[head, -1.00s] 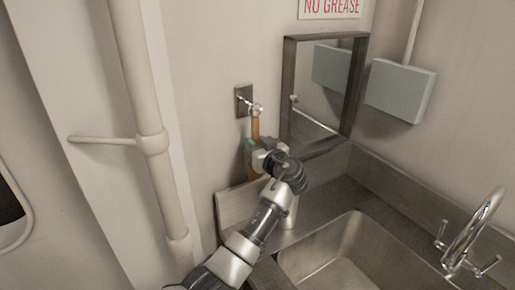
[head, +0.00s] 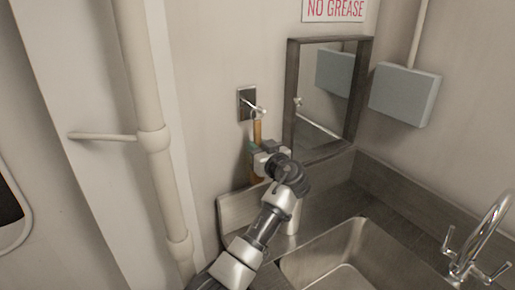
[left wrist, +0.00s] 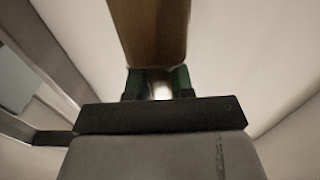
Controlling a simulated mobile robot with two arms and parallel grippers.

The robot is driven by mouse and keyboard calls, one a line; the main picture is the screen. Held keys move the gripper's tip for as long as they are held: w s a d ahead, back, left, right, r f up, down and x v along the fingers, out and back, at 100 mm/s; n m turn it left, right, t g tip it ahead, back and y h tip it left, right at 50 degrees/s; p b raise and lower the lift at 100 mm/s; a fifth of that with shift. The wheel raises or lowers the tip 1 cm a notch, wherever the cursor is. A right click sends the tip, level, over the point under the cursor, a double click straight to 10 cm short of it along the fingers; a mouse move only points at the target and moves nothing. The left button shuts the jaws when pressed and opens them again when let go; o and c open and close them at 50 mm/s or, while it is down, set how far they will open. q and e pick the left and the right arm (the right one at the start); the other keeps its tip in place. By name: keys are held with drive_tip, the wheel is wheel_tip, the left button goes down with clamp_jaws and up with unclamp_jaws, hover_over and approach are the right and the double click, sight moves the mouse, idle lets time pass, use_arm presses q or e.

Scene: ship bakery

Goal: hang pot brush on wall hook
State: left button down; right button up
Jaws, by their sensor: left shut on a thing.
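The pot brush (head: 257,131) is upright, its brown wooden handle showing above my left gripper and a little of it below. My left gripper (head: 257,149) is shut on the handle, close to the wall. The wall hook (head: 260,109) sticks out from a dark plate (head: 247,104) just above the handle's top. A small loop seems to be at the handle's top by the hook; I cannot tell whether it is around the prong. In the left wrist view the handle (left wrist: 150,30) rises between the green-padded fingers (left wrist: 158,84). The bristles are hidden. My right gripper is not in view.
A framed mirror (head: 292,100) hangs right of the hook. A grey box (head: 404,95) is farther right. A steel sink (head: 335,255) with a tap (head: 480,230) lies below. A vertical pipe (head: 146,100) runs at left. The wall between pipe and hook is clear.

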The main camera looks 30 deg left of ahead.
use_arm(q)
drive_tip(key=c, duration=0.9)
unclamp_jaws()
drive_tip(key=shift+d+f, duration=0.1)
